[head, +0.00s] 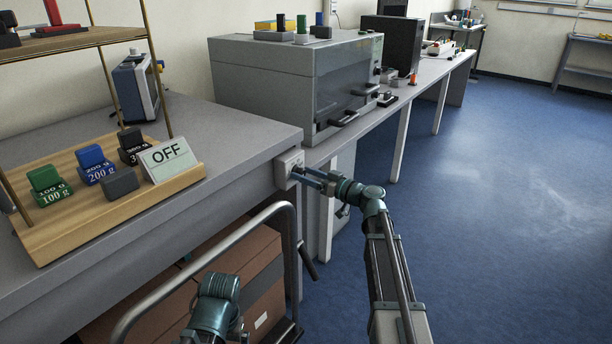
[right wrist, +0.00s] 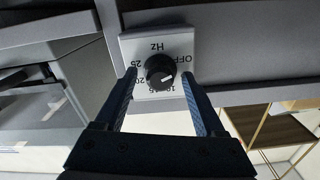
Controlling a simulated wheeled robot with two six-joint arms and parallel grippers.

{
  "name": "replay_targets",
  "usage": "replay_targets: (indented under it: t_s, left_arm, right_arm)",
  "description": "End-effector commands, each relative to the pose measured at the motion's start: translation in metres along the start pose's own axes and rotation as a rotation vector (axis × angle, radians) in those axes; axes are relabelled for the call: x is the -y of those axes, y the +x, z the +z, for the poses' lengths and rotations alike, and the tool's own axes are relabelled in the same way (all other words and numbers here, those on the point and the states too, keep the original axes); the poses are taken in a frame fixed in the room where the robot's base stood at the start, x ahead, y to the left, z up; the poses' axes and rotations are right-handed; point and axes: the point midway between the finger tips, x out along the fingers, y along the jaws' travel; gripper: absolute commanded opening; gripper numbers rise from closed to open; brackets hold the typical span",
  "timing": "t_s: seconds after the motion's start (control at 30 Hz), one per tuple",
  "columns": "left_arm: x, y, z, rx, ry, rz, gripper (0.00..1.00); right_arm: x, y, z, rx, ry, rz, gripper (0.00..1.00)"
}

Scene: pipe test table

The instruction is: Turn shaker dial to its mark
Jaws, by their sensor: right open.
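The shaker dial is a round black knob (right wrist: 160,70) with a white pointer line, on a white plate (right wrist: 128,48) that appears upside down in the right wrist view. The plate carries OFF, Hz and several numbers; the pointer slants to the lower right of the picture. In the head view the plate (head: 287,163) is on the bench's right end. My right gripper (right wrist: 160,78) is open, one finger on each side of the knob; contact cannot be told. It also shows in the head view (head: 305,177). A card reading OFF (head: 170,157) stands on a wooden tray. Only part of my left arm shows.
The tray (head: 120,212) holds green, blue and black weights and a grey block. A large grey machine (head: 295,80) stands on the bench behind. A cart rail (head: 160,290) and cardboard boxes (head: 240,270) are below the bench front. Blue floor (head: 500,200) is clear at right.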

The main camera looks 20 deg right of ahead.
Motion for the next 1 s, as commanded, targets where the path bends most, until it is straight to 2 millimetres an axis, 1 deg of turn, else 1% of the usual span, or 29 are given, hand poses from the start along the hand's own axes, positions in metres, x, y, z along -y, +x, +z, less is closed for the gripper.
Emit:
replay_targets:
  t_s: [0.07, 0.1, 0.27, 0.4, 0.43, 0.47, 0.77, 1.0]
  left_arm:
    - [0.0000, 0.0000, 0.0000, 0.000, 0.000, 0.000, 0.97]
    - [0.0000, 0.0000, 0.0000, 0.000, 0.000, 0.000, 0.97]
    - [0.0000, 0.0000, 0.0000, 0.000, 0.000, 0.000, 0.97]
    - [0.0000, 0.0000, 0.0000, 0.000, 0.000, 0.000, 0.97]
    - [0.0000, 0.0000, 0.0000, 0.000, 0.000, 0.000, 0.97]
    - [0.0000, 0.0000, 0.0000, 0.000, 0.000, 0.000, 0.97]
    - [0.0000, 0.0000, 0.0000, 0.000, 0.000, 0.000, 0.97]
    - [0.0000, 0.0001, 0.0000, 0.000, 0.000, 0.000, 0.97]
  right_arm:
    - [0.0000, -0.0002, 0.0000, 0.000, 0.000, 0.000, 0.70]
    - [0.0000, -0.0002, 0.0000, 0.000, 0.000, 0.000, 0.63]
    - [0.0000, -0.0004, 0.0000, 0.000, 0.000, 0.000, 0.34]
    - [0.0000, -0.0005, 0.0000, 0.000, 0.000, 0.000, 0.09]
    - [0.0000, -0.0005, 0.0000, 0.000, 0.000, 0.000, 0.03]
    - [0.0000, -0.0005, 0.0000, 0.000, 0.000, 0.000, 0.00]
    - [-0.0001, -0.0005, 0.0000, 0.000, 0.024, 0.000, 0.00]
    - [-0.0002, -0.0006, 0.0000, 0.000, 0.153, 0.000, 0.00]
